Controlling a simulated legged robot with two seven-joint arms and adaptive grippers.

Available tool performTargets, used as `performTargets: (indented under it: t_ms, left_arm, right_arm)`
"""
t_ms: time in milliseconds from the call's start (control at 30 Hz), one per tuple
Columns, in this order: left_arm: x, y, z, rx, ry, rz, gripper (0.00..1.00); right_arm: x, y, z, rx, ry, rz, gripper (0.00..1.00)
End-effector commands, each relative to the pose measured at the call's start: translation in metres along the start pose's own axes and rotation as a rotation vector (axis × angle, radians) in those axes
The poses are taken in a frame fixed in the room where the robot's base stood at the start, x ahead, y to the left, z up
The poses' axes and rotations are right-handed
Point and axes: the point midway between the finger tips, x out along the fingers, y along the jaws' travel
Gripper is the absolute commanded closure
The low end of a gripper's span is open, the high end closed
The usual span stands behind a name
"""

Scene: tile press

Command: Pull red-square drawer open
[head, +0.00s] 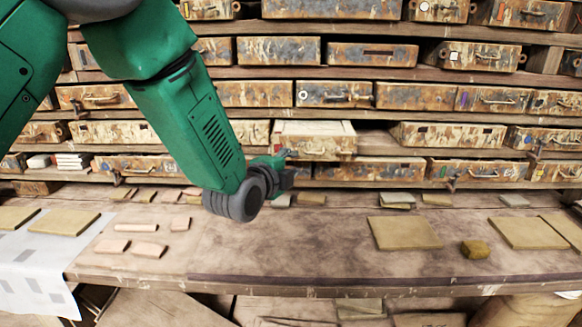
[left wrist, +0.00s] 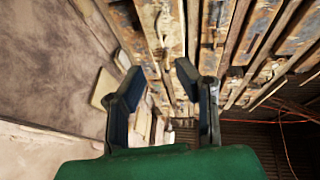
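Rows of worn, rust-and-cream drawers fill the rack across the head view. I cannot make out a clear red square on any of them. One drawer (head: 314,142) near the middle juts out, with pale contents showing at its top. My left gripper (head: 284,168) is just below and left of that drawer's front; I cannot tell whether it touches anything. In the left wrist view its two dark fingers (left wrist: 160,88) are spread, with nothing between them and drawer fronts beyond. My right gripper is not in view.
A worktop (head: 300,245) runs below the rack. On it lie a large tan tile (head: 404,233), a small olive block (head: 475,249), several pinkish pieces and a white sheet (head: 35,265) at left. Another drawer (head: 449,135) juts out at right. The worktop's middle is clear.

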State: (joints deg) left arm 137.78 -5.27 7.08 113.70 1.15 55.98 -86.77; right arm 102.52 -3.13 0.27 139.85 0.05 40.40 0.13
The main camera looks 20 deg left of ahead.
Motion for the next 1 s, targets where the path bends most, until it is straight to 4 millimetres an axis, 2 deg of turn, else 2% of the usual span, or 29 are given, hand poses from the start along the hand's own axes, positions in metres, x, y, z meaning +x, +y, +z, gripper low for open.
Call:
performTargets:
  t_ms: [633, 767, 1000]
  left_arm:
    - [-0.004, 0.0, 0.0, 0.001, 0.0, 0.0, 0.72]
    - [-0.02, 0.0, 0.0, 0.001, 0.0, 0.002, 0.72]
    - [-0.072, 0.001, 0.0, 0.003, 0.0, 0.002, 0.72]
  right_arm:
    - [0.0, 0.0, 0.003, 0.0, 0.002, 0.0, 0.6]
    - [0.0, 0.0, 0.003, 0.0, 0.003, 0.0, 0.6]
    - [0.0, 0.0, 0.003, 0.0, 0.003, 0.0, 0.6]
